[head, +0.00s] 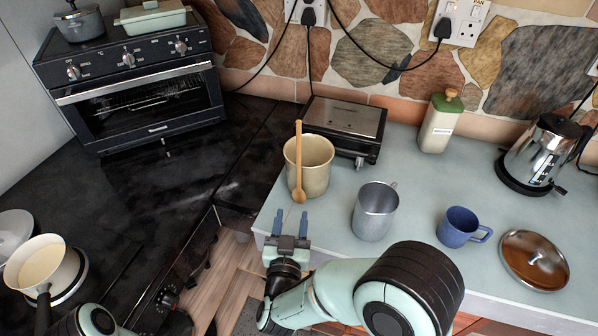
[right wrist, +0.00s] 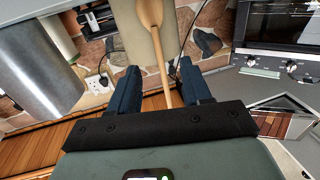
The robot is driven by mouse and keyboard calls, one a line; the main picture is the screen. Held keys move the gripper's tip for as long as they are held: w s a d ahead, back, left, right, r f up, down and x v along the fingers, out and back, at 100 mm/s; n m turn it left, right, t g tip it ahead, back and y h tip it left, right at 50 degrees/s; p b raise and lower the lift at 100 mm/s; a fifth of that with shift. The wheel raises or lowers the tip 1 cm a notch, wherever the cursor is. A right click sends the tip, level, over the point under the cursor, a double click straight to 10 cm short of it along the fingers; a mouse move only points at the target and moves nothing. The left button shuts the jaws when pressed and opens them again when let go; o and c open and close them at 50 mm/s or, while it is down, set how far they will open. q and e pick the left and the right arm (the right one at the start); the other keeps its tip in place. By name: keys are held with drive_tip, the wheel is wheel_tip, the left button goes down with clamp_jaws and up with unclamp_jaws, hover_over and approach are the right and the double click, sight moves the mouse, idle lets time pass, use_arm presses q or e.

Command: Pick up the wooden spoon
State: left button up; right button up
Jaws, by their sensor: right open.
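The wooden spoon (head: 299,165) stands nearly upright, bowl end down, at the front of a cream pot (head: 320,165). Whether it touches the pot I cannot tell. My right gripper (head: 291,222) is open and empty, just in front of the spoon's bowl at the counter's front edge. In the right wrist view, the spoon (right wrist: 152,25) shows between and beyond the two blue fingers of the gripper (right wrist: 160,85), its handle running down between them in the picture. My left gripper is not in view.
A metal mug (head: 374,212) stands right of the pot, then a blue mug (head: 458,228) and a round lid (head: 534,258). A flat grill (head: 345,125) is behind the pot. A saucepan (head: 40,262) is at far left. The dark counter before the oven is clear.

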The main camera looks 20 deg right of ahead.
sight(299, 188)
drive_tip(key=x, duration=0.6)
drive_tip(key=p+x, duration=0.1)
drive_tip(key=f+x, duration=0.1)
drive_tip(key=x, duration=0.1)
drive_tip(key=shift+w+d, duration=0.2)
drive_tip(key=shift+d, duration=0.15)
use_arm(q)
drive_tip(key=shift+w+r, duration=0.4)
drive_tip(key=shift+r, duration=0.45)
use_arm(e)
drive_tip(key=shift+s, duration=0.1)
drive_tip(key=shift+c, duration=0.3)
clamp_jaws()
